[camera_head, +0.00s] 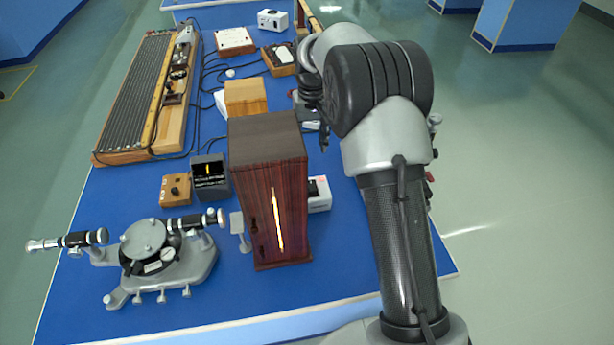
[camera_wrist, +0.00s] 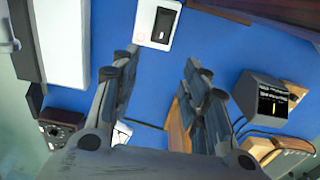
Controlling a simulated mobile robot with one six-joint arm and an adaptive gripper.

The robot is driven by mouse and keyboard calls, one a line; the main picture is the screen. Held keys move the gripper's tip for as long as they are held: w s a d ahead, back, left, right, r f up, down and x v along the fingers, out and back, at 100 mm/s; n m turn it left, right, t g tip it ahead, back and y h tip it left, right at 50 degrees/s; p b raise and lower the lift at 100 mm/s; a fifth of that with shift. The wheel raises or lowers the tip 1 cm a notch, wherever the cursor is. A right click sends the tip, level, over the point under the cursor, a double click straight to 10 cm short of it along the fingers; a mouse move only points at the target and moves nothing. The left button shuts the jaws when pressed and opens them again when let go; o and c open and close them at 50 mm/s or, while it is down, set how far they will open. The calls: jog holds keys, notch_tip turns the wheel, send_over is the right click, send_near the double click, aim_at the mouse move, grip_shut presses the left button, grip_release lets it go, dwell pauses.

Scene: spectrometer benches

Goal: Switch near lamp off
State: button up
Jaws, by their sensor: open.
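The near lamp is a tall dark reddish wooden housing (camera_head: 288,200) with a glowing vertical slit, so it looks lit. A small white switch box (camera_head: 319,194) with a black rocker stands on the blue bench at its right foot, partly hidden by the housing. In the wrist view the switch box (camera_wrist: 150,36) lies just beyond my fingertips, with its black rocker and a faint red ring showing. My gripper (camera_wrist: 161,60) is open and empty, its fingers apart with blue bench between them. In the head view my arm hides most of the gripper.
A spectrometer (camera_head: 150,255) stands front left. A dark supply box (camera_head: 210,178) with a lit yellow mark and a small wooden box (camera_head: 175,190) are behind it. A pale wooden block (camera_head: 245,97) stands behind the housing. A long slide-wire board (camera_head: 140,95) lies back left. The front right bench is clear.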

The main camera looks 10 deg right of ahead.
aim_at(310, 181)
notch_tip(310, 181, down, 15)
jog(key=b, duration=0.3)
jog(key=shift+r+b, duration=0.2)
jog(key=shift+b, duration=0.1)
jog(key=shift+c, duration=0.4)
